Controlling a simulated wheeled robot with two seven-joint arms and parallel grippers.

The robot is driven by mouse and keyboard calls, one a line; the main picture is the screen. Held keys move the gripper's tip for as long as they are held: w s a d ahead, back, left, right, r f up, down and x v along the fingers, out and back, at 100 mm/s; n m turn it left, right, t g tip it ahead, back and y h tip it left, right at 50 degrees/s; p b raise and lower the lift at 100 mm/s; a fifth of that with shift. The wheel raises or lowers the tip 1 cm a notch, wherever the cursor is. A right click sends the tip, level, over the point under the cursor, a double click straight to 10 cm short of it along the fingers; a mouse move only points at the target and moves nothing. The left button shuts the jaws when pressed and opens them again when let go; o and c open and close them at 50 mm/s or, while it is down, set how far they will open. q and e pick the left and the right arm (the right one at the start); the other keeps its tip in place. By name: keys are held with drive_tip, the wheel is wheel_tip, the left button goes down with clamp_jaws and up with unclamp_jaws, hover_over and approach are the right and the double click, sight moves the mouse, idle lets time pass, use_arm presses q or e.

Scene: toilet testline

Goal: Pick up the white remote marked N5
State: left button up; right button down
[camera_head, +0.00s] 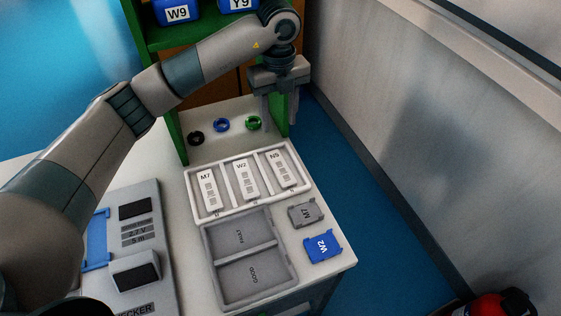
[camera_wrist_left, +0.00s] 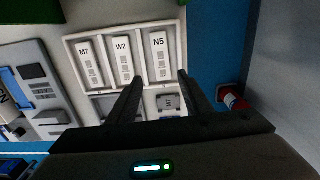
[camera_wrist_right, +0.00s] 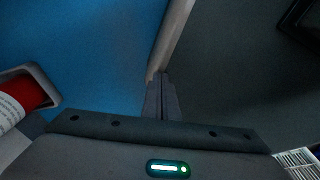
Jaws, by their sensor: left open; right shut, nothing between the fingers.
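The white remote marked N5 (camera_head: 281,167) lies in the right compartment of a white three-part tray (camera_head: 262,211). The white remotes marked W2 (camera_head: 243,180) and M7 (camera_head: 208,190) lie in the middle and left compartments. My left gripper (camera_head: 280,112) is open and empty, raised beyond the tray's far right corner. In the left wrist view the N5 remote (camera_wrist_left: 159,55) shows ahead of the open left fingers (camera_wrist_left: 160,78), apart from them. My right gripper (camera_wrist_right: 160,78) is shut and empty, over the blue floor beside a pale edge, away from the tray.
A grey FAULT/GOOD tray (camera_head: 207,268) sits in front of the white tray. A grey M7 cover (camera_head: 303,213) and blue W2 cover (camera_head: 323,246) lie to its right. A checker device (camera_head: 152,220) is at left. A green shelf (camera_head: 172,100) and the wall (camera_head: 440,140) bound the space.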

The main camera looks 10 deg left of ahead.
use_arm(q)
drive_tip(key=p, duration=0.4)
hover_over(280, 166)
wheel_tip(280, 166, down, 10)
drive_tip(key=shift+s+a+f, duration=0.1)
drive_tip(key=shift+f, duration=0.95)
drive_tip(key=shift+p, duration=0.3)
drive_tip(key=shift+f+p, duration=0.5)
drive_tip(key=shift+p, duration=0.05)
wheel_tip(280, 166, down, 3)
drive_tip(key=shift+f+p, duration=0.1)
drive_tip(key=shift+p, duration=0.7)
drive_tip(key=shift+f, duration=0.5)
